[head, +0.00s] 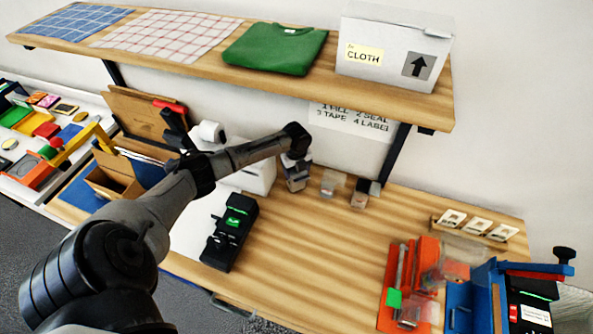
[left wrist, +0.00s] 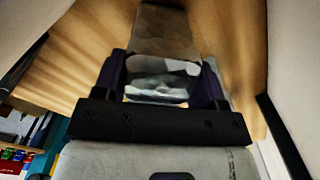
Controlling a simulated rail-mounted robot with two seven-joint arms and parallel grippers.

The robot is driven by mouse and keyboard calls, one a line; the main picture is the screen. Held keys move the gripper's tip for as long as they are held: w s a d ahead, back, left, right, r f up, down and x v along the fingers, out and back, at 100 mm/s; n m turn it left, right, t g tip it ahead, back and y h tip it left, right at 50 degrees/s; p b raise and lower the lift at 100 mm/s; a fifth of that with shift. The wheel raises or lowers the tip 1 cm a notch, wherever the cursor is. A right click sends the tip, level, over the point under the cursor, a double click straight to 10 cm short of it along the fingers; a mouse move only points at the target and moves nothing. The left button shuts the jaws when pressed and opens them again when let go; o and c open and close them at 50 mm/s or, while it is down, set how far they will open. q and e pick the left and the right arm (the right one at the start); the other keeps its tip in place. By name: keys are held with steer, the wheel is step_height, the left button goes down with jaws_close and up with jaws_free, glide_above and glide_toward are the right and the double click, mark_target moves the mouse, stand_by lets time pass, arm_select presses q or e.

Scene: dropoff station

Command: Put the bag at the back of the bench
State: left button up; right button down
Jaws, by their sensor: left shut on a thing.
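My left gripper (head: 297,180) is over the back of the wooden bench (head: 300,240), near the wall, with its fingers pointing down. In the left wrist view, the left gripper (left wrist: 160,88) is shut on a clear bag (left wrist: 163,66), whose sides are between the two dark fingers. The bag looks grey and whitish inside. In the head view the gripper mostly hides this bag, and I cannot tell whether it touches the bench. My right gripper is not in view.
Two small clear bags (head: 328,183) (head: 361,193) stand at the back, right of the gripper. A black device (head: 231,232) is in front. A shelf (head: 370,95) with a white box (head: 394,45) hangs above. The bench middle is bare; orange and blue trays fill its right end.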

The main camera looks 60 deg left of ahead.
arm_select(q)
steer(key=shift+f, duration=0.2)
steer(key=shift+f, duration=0.1)
steer(key=o, duration=1.1)
